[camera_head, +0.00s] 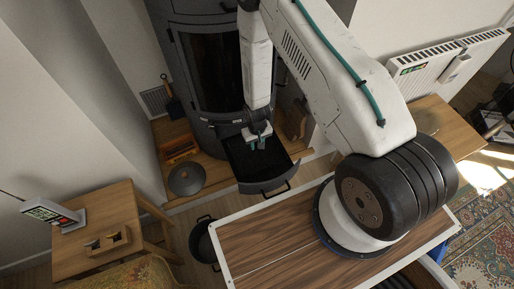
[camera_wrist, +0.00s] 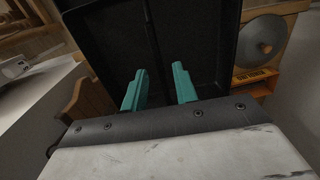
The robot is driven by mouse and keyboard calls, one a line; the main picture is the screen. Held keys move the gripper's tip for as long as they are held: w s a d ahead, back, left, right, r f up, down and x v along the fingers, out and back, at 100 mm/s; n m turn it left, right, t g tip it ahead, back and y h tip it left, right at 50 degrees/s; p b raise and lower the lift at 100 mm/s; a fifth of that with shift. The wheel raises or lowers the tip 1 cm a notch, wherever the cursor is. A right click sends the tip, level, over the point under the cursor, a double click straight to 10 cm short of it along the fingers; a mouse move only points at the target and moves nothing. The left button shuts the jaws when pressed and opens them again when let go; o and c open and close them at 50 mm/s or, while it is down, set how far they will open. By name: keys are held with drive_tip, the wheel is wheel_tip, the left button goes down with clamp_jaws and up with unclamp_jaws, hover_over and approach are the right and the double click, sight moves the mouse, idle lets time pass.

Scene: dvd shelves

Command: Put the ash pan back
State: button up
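The ash pan (camera_head: 266,184) is a dark, open-topped drawer with a curved grey front and a handle (camera_head: 277,192). It sticks out from the base of the dark stove (camera_head: 212,75). My gripper (camera_head: 258,142) is over the pan's inner end, close to the stove, with teal fingers pointing down. In the wrist view the fingers (camera_wrist: 160,88) are apart, with the black pan interior (camera_wrist: 195,40) behind them. Nothing is visibly held between them. I cannot tell whether the fingertips touch the pan.
A black bucket (camera_head: 203,240) stands on the floor in front. A side table (camera_head: 98,215) is at left; a wood-topped surface (camera_head: 270,240) lies under my arm.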

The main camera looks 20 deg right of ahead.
wheel_tip(320, 180, up, 40)
drive_tip(key=s+d, duration=0.2)
drive_tip(key=s+r, duration=0.9)
drive_tip(key=s, duration=0.3)
drive_tip(key=s+d+r+t, duration=0.1)
drive_tip(key=s+r, duration=0.9)
drive_tip(key=s, duration=0.2)
drive_tip(key=shift+w, duration=0.1)
